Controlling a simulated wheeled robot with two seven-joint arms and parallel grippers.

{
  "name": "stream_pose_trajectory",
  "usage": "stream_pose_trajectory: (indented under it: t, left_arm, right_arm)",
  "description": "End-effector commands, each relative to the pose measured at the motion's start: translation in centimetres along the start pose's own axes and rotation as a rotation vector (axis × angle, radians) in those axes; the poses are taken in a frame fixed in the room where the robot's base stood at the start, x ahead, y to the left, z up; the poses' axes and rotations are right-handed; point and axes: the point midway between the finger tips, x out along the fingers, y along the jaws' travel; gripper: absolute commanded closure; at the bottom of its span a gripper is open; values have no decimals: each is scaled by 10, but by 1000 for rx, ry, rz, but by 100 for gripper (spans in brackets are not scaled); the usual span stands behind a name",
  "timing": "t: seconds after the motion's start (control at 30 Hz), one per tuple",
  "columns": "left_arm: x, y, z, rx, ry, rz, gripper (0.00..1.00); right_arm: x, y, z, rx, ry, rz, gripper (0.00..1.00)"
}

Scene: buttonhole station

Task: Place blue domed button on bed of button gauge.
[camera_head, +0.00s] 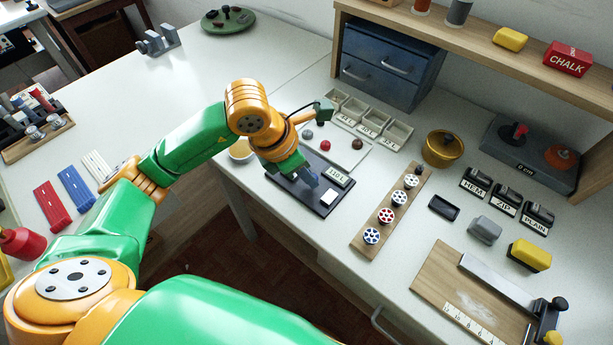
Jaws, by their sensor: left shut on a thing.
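The button gauge (325,208) is a dark flat plate with a small display and a white square pad on the worktop, left of the spool rack. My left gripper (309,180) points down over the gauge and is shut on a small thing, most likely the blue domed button. The button is largely hidden by the fingers, and I cannot tell whether it touches the gauge. No blue button shows among the buttons on the pale tray (345,158) behind the gauge. My right gripper is not in view.
A grey button (308,135), a red one (325,146) and a brown one (357,144) are on the tray. A wooden spool rack (371,222) stands right of the gauge, a brass pot (442,149) beyond. Small labelled bins (374,122) stand behind.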

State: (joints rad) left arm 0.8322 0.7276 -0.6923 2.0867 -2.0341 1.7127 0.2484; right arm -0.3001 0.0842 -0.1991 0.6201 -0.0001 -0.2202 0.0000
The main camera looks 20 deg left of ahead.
Motion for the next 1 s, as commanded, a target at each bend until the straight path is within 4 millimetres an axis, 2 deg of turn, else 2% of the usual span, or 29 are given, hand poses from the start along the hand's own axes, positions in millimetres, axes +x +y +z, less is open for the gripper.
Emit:
stream_pose_trajectory:
  t: [0.13,0.47,0.5,0.53,0.83,0.93,1.0]
  left_arm:
    - [16,-1,-7,2,1,-2,100]
    - [21,-2,-8,2,-1,-1,100]
    - [20,-2,-8,2,-1,-1,69]
    - [20,-2,-8,2,-1,-1,62]
    - [17,-2,-7,2,-1,-2,62]
    - [5,-1,-5,2,-6,0,62]
    - [-14,-1,-5,4,-6,3,62]
  right_arm:
    - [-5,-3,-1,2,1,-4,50]
    - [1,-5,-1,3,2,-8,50]
    - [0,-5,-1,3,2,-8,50]
    - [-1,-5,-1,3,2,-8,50]
    - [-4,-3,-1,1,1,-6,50]
    - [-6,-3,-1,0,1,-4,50]
    - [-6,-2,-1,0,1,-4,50]
